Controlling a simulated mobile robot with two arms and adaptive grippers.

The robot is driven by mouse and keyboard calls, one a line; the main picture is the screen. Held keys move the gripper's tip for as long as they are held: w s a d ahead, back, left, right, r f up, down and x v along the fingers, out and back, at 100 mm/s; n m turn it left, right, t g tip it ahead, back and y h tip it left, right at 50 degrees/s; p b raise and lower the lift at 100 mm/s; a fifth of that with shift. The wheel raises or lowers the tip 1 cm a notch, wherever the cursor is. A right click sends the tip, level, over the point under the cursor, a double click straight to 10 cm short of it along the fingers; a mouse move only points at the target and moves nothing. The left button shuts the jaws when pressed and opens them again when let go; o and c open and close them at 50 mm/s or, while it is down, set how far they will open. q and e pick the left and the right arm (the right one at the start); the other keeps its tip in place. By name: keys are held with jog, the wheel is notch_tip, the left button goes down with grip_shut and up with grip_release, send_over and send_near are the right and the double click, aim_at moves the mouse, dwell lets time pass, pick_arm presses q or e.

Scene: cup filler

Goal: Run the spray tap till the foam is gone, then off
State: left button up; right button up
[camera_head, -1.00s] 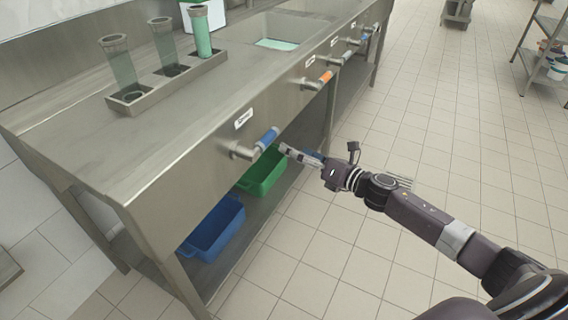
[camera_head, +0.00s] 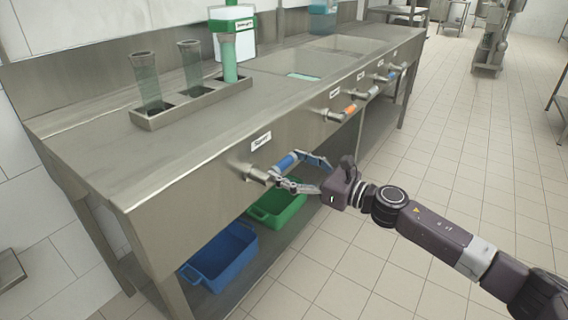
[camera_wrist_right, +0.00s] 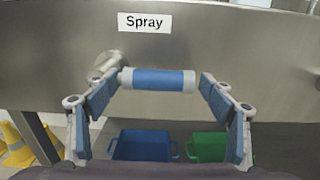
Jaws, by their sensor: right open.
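The spray tap is a lever with a blue sleeve (camera_head: 286,162) on the sink unit's front panel, under a "Spray" label (camera_head: 261,140). In the right wrist view the blue sleeve (camera_wrist_right: 158,79) lies level below its label (camera_wrist_right: 145,22). My right gripper (camera_head: 303,170) is open, with one finger on each side of the sleeve's ends. In the wrist view gaps show between the sleeve and the blue finger pads. Pale green liquid (camera_head: 304,76) shows in the nearer basin (camera_head: 275,62); I cannot tell whether foam is on it. My left gripper is not in view.
An orange lever (camera_head: 349,109) and further levers line the panel to the right. A blue bin (camera_head: 222,258) and a green bin (camera_head: 279,204) sit on the lower shelf. A rack (camera_head: 150,121) with clear tubes stands on top.

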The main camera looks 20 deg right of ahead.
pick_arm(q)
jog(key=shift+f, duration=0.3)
pick_arm(e)
jog(key=shift+x, duration=0.85)
jog(key=c, duration=1.7)
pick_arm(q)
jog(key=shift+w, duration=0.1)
